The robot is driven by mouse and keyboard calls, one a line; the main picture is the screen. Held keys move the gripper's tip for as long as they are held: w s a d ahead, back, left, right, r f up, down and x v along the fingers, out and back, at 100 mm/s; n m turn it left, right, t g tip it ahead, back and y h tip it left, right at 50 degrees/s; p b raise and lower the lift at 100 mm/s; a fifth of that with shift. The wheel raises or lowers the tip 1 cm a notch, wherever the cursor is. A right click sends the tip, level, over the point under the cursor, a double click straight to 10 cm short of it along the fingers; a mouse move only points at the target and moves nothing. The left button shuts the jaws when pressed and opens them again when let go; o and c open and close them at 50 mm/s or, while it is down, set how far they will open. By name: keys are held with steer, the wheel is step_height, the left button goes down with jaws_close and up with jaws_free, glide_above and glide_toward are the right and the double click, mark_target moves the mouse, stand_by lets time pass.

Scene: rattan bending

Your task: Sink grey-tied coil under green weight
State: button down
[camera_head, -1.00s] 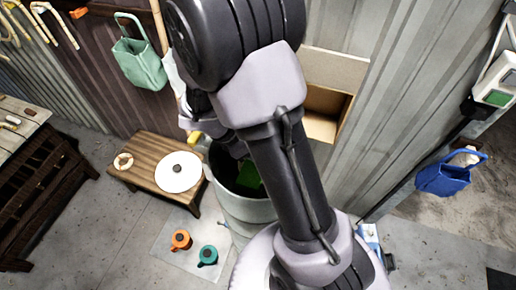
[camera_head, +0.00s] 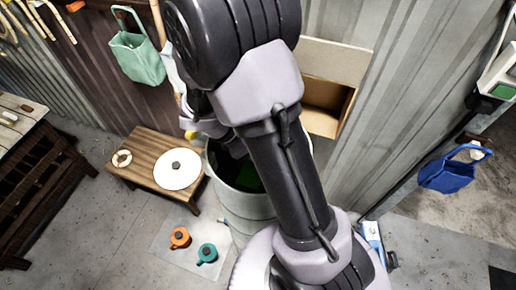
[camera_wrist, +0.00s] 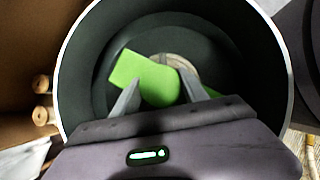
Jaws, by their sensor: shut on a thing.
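In the wrist view my gripper (camera_wrist: 160,88) is inside the dark round drum (camera_wrist: 75,75), its two fingers shut on the green weight (camera_wrist: 160,84). The weight has a rounded body and a flat block-like arm pointing to the upper left. A pale tan coil (camera_wrist: 186,66) shows partly behind and below the weight; its tie is hidden, and I cannot tell whether the two touch. In the head view my arm covers much of the drum (camera_head: 245,212), and only a dim green patch of the weight (camera_head: 249,180) shows inside.
A low wooden table (camera_head: 150,148) left of the drum bears a white lid (camera_head: 177,169) and a small coil (camera_head: 121,158). A cardboard box (camera_head: 322,121) stands behind the drum.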

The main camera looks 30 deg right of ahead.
steer(key=shift+f+b, duration=1.2)
steer(key=shift+f, duration=0.3)
steer(key=shift+r, duration=0.1)
steer(key=c, duration=0.5)
jaws_free()
